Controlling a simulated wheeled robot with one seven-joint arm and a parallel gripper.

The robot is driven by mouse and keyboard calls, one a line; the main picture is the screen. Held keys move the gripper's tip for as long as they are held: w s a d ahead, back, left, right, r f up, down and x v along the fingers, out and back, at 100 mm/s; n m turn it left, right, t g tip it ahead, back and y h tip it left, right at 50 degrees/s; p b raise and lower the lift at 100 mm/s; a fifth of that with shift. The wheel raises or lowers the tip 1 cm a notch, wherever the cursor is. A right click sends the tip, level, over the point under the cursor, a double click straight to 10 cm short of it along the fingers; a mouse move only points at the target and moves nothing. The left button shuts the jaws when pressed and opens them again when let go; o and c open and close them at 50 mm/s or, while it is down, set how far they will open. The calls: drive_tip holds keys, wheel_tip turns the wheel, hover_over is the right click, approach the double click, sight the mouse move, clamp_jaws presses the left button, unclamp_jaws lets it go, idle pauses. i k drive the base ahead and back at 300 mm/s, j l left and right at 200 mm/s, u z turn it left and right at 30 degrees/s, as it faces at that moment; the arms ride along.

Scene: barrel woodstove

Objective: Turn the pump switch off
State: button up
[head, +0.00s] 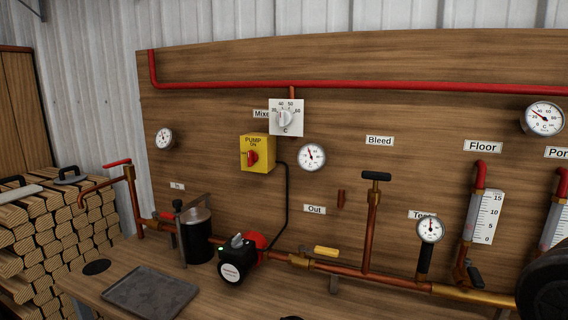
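The pump switch is a yellow box (258,153) labelled "PUMP ON", fixed to the wooden board left of centre in the head view. Its red knob (252,158) sits on the box front under the lettering. A black cable runs from the box down towards the red and black pump (234,268) on the pipe below. A small green light shows on the pump. My gripper is not seen in this view, and nothing touches the switch.
A white mixer dial (287,118) is just above the switch, and a round gauge (312,157) is to its right. Copper pipework crosses below, with a yellow-handled valve (326,251). A grey tray (150,292) lies on the bench. Stacked firewood (45,235) stands at left.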

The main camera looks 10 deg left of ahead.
sight(252, 156)
drive_tip(key=k+j+z, duration=0.2)
drive_tip(key=j, duration=1.45)
drive_tip(key=i, duration=0.1)
